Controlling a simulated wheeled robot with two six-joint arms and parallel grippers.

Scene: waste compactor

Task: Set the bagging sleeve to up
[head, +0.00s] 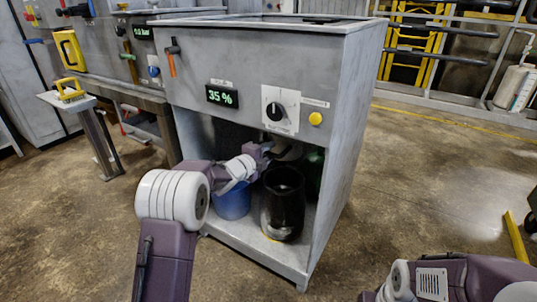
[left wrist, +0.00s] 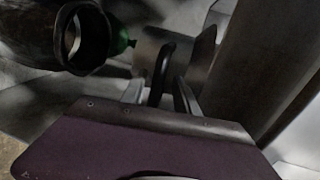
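My left gripper (head: 265,153) reaches into the open lower bay of the grey compactor (head: 200,75), above a black cylindrical bin (head: 283,208). A grey curved metal piece (head: 290,152), possibly the bagging sleeve, shows dimly by the gripper. In the left wrist view, this grey piece (left wrist: 147,45) lies just beyond my fingers (left wrist: 170,98). A black curved bar, possibly its handle (left wrist: 166,62), runs down to the fingers. I cannot tell whether they are closed on it. My right arm is at the lower right of the head view; its fingertips are out of frame.
A blue bucket (head: 233,204) stands left of the black bin, and a green object (head: 314,172) is behind it. The front panel has a 35 % display (head: 222,96), a black knob (head: 275,111) and a yellow button (head: 315,118).

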